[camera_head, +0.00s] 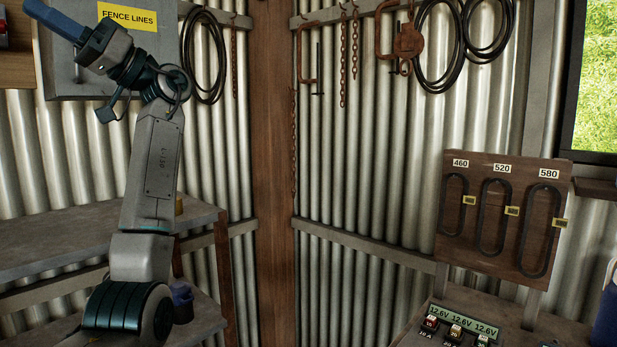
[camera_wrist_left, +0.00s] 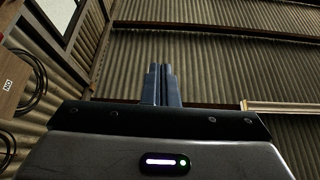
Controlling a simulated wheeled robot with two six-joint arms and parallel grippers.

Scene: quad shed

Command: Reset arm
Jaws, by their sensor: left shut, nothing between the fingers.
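My left arm rises from the lower left in the head view. Its gripper (camera_head: 57,20) is raised at the upper left, in front of a grey box labelled "FENCE LINES" (camera_head: 65,75). In the left wrist view the two blue fingers of the left gripper (camera_wrist_left: 160,72) lie side by side, shut with nothing between them. Corrugated wall and beams show beyond them. My right gripper is not in either view.
A grey shelf (camera_head: 60,235) stands at the left beside my arm. A wooden belt board (camera_head: 470,235) marked 460, 520 and 580 stands at the right. A bench with 12.6V displays (camera_head: 464,322) is at the lower right. Chains and coiled cables (camera_head: 205,55) hang on the walls.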

